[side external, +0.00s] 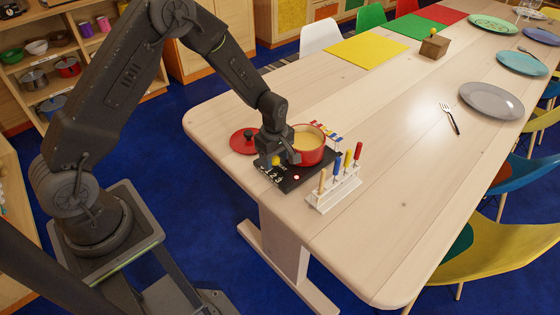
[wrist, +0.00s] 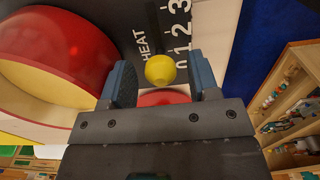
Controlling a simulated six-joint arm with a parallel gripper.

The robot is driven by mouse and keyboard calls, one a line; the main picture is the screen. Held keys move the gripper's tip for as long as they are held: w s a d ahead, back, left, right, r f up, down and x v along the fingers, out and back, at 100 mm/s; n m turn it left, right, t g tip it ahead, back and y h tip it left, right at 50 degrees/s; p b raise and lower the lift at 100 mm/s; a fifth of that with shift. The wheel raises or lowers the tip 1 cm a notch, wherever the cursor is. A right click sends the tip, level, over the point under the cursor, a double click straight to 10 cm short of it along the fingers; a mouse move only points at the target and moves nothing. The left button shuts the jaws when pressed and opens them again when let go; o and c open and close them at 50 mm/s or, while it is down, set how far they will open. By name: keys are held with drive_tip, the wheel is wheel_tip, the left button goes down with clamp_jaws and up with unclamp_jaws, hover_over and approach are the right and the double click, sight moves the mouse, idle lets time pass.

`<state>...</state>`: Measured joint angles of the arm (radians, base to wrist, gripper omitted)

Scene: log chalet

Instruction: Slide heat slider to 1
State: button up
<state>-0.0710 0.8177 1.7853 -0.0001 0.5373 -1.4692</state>
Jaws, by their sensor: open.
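The heat slider's yellow knob (wrist: 160,69) is on the black hob panel (wrist: 122,22), level with the 0 of the printed scale (wrist: 180,30) that runs 0, 1, 2, 3 beside the word HEAT. My gripper (wrist: 160,80) is open, with one finger on each side of the knob. A gap shows on both sides, so neither finger seems to touch it. In the side view my gripper (side external: 270,158) points down over the panel's left part, and the yellow knob (side external: 276,160) shows beside the fingers. The slider's track is mostly hidden.
A red pot (side external: 308,154) with yellow contents stands on the panel, close to my gripper. A red lid (side external: 241,142) lies behind it to the left. A white rack (side external: 335,190) of colored-handled tools stands to the right. The table's front edge is near.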

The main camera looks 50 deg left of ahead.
drive_tip(key=shift+r, duration=2.4)
drive_tip(key=shift+r, duration=0.1)
drive_tip(key=s+d+r+m+t, duration=0.1)
drive_tip(key=s+r+m, duration=0.3)
drive_tip(key=r, duration=0.5)
drive_tip(key=s+d+r+m+t, duration=0.15)
drive_tip(key=s+r+m, duration=0.3)
drive_tip(key=r, duration=0.55)
drive_tip(key=s+r+m+t, duration=0.1)
drive_tip(key=s+r+m, duration=0.2)
drive_tip(key=s, duration=0.4)
drive_tip(key=s+r+m+t, duration=0.2)
drive_tip(key=s+r+m, duration=0.1)
drive_tip(key=s+m, duration=0.3)
drive_tip(key=shift+s+d+r, duration=0.3)
drive_tip(key=shift+s+d, duration=0.05)
drive_tip(key=shift+s, duration=0.9)
